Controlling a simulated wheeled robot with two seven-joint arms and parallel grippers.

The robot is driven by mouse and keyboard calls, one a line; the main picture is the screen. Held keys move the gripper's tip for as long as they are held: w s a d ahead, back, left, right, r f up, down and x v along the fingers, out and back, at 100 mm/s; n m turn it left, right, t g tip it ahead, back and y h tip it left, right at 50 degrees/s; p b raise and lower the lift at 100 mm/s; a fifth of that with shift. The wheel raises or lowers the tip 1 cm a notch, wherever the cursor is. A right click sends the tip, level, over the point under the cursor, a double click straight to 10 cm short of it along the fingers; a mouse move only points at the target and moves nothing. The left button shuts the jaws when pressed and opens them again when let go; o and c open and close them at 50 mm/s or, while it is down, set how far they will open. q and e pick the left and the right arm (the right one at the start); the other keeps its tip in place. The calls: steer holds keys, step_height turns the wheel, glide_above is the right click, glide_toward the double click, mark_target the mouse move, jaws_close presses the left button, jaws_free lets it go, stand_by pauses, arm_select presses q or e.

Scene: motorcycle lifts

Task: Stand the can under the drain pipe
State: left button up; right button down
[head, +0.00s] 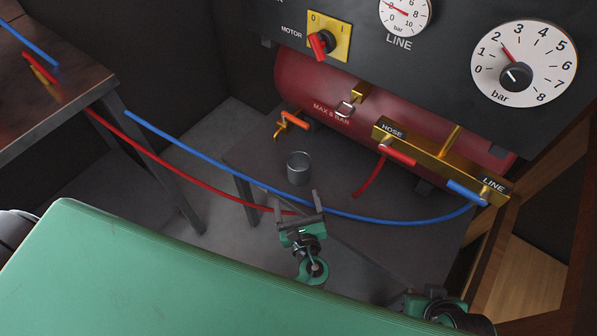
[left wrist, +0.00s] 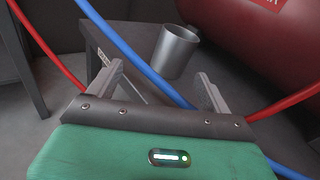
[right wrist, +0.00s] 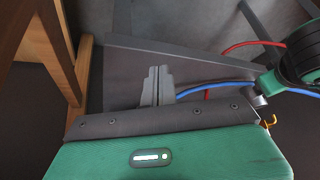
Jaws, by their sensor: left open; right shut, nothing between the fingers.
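The can (head: 298,168) is a small grey metal cup, upright and open-topped, on the dark low stand in front of the red tank. It also shows in the left wrist view (left wrist: 175,52). A brass drain pipe (head: 279,131) with an orange handle hangs at the tank's left end, behind and slightly left of the can. My left gripper (head: 299,203) is open, in front of the can; the can lies beyond its fingertips, not between them. My right gripper (right wrist: 157,85) is shut and empty, low at the right; in the head view its fingers are not clear.
A blue hose (head: 390,221) crosses between the can and my left gripper, running to the LINE fitting. A red hose (head: 180,165) runs close to the same gripper. The red tank (head: 320,95) overhangs the stand (head: 425,225). A wooden frame (head: 535,265) stands at right.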

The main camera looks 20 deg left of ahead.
arm_select(q)
steer(key=shift+w+d+r+m+t, duration=0.2)
steer(key=shift+d+r+m+t, duration=0.1)
steer(key=shift+d+m, duration=0.2)
steer(key=shift+w+d+r+m+t, duration=0.2)
steer(key=shift+d+m+t, duration=0.1)
steer(key=shift+d+m, duration=0.2)
steer(key=shift+w, duration=0.4)
glide_toward(298, 155)
steer(key=x, duration=0.3)
steer(key=shift+w+a+f, duration=0.2)
steer(key=shift+w+f, duration=0.1)
steer(key=shift+r+b+x, duration=0.15)
steer(key=shift+x, duration=1.2)
steer(key=shift+r+b+x, duration=0.15)
steer(key=shift+x, duration=1.15)
steer(key=c, duration=1.2)
steer(key=shift+r, duration=0.1)
